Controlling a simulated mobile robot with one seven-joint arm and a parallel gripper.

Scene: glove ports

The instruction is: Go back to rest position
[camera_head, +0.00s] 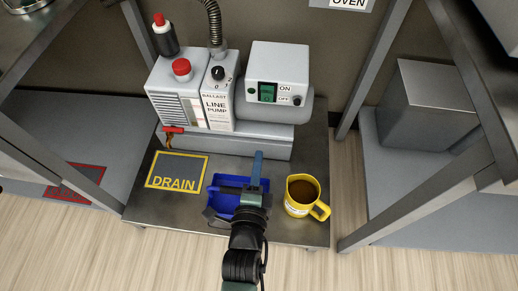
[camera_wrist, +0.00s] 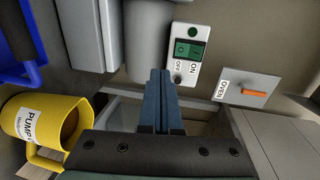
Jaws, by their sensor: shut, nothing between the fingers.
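My gripper (camera_head: 257,168) is shut and empty, with its blue-grey fingers pressed together. In the head view it reaches over the blue tray (camera_head: 222,186) towards the pump unit. In the wrist view the closed fingers (camera_wrist: 160,85) point towards the on/off switch panel (camera_wrist: 187,55), which also shows in the head view (camera_head: 277,93). I cannot tell the gap between the fingertips and the pump unit. My arm hides part of the blue tray.
A yellow mug (camera_head: 302,195) with brown contents stands right of my gripper. A yellow-framed DRAIN mark (camera_head: 177,170) lies to the left. The pump (camera_head: 195,90), with a red knob and hose, stands behind. Frame posts (camera_head: 372,70) rise either side of the metal table.

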